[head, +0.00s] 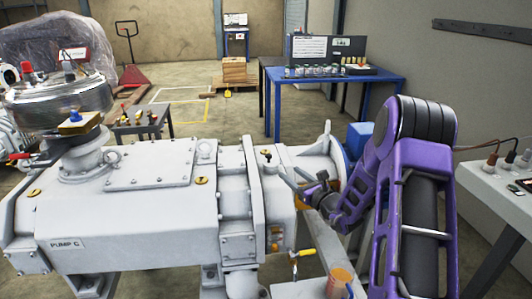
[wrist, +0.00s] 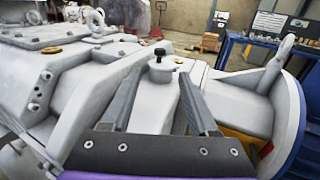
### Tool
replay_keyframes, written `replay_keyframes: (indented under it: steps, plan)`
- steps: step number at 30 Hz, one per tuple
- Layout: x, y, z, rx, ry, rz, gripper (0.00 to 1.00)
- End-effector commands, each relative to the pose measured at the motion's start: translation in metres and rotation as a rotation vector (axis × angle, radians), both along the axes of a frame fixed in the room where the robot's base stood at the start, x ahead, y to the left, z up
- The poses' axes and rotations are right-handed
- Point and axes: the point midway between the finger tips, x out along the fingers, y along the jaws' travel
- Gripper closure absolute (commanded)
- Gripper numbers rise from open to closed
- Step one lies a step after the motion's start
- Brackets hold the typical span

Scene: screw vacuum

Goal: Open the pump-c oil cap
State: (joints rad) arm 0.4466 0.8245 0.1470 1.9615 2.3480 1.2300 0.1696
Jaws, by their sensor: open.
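The pump labelled PUMP C (head: 135,215) is a large pale grey machine filling the lower left of the head view. A small grey cap with a black knob (head: 267,156) stands upright on its right part and looks like the oil cap. The cap also shows in the wrist view (wrist: 160,66), ahead of and between the fingers in the picture. My gripper (head: 290,176) is open and empty, to the right of the cap. In the wrist view its two dark fingers (wrist: 163,76) point toward the cap. I cannot tell the exact distance; they look apart from it.
Yellow round plugs (head: 202,181) sit on the pump body. A lifting ring (wrist: 286,45) rises from the blue-edged flange at right. A yellow-handled valve (head: 302,253) is below. A blue table (head: 390,77) stands behind, and a white bench (head: 505,200) at right.

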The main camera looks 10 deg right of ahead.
Motion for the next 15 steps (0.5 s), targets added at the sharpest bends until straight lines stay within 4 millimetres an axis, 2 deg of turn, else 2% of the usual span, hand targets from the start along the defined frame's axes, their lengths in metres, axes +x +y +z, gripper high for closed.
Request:
replay_keyframes:
  steps: [5, 15]
  plan:
    - [0.013, 0.006, 0.0, 0.011, -0.006, -0.004, 0.4]
    - [0.079, 0.034, -0.001, 0.009, -0.006, -0.002, 0.4]
